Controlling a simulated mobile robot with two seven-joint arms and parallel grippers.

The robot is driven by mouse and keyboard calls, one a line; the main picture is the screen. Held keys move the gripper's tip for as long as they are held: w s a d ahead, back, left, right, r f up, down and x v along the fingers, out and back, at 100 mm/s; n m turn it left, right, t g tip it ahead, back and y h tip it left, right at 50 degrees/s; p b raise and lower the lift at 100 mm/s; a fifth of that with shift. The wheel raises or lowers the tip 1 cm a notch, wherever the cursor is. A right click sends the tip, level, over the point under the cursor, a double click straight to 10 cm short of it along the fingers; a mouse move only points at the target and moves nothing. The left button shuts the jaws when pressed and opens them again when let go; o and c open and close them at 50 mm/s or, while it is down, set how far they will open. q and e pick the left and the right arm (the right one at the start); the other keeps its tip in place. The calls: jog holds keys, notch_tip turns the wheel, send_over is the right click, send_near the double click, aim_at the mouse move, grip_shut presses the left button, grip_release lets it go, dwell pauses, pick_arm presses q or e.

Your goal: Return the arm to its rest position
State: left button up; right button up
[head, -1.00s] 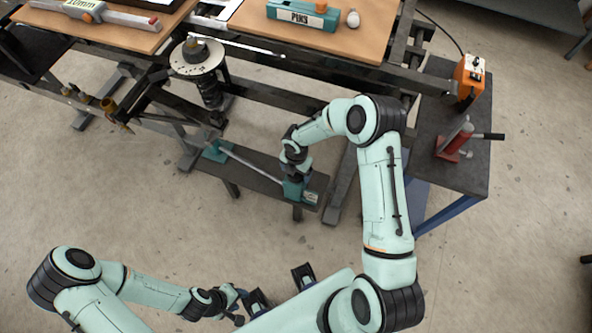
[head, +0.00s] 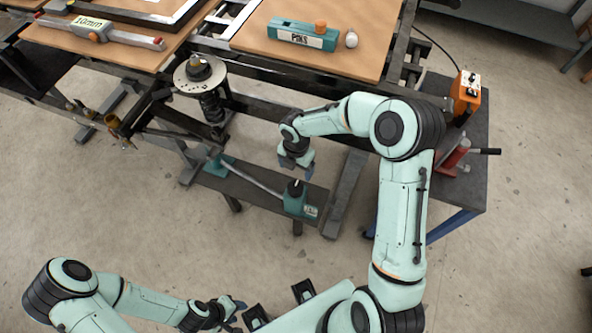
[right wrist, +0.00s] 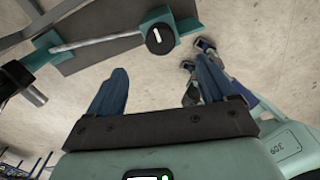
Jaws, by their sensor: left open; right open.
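My right gripper (head: 297,165) is open and empty in the head view. It hangs above the dark low bench, near the teal block with a black knob (head: 296,198), and appears apart from it. In the right wrist view the two blue fingers of my right gripper (right wrist: 162,92) are spread with only floor between them. The teal block with its black knob (right wrist: 160,38) lies ahead of the fingers there. My left gripper (head: 236,312) is at the bottom of the head view, low and away from the benches. It is open, with nothing seen in it.
The low bench (head: 240,190) carries a metal rod (head: 250,177). A spring strut (head: 212,105) stands under a round plate (head: 200,75). A teal PINS box (head: 303,36) sits on the back table. At right are an orange box (head: 466,90) and a red jack (head: 455,155). Front floor is clear.

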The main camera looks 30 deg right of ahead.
dwell(0.5)
jog(key=s+a+f+m+g+y, duration=0.1)
jog(key=s+a+f+m+y, duration=0.1)
jog(key=s+a+f+m, duration=0.4)
jog(key=s+a+f+m+y, duration=0.2)
jog(key=s+a+f+m, duration=0.2)
jog(key=s+f+m, duration=0.9)
jog(key=s+m, duration=0.7)
jog(key=m, duration=0.2)
jog(key=shift+a, duration=0.25)
jog(key=shift+w, duration=0.1)
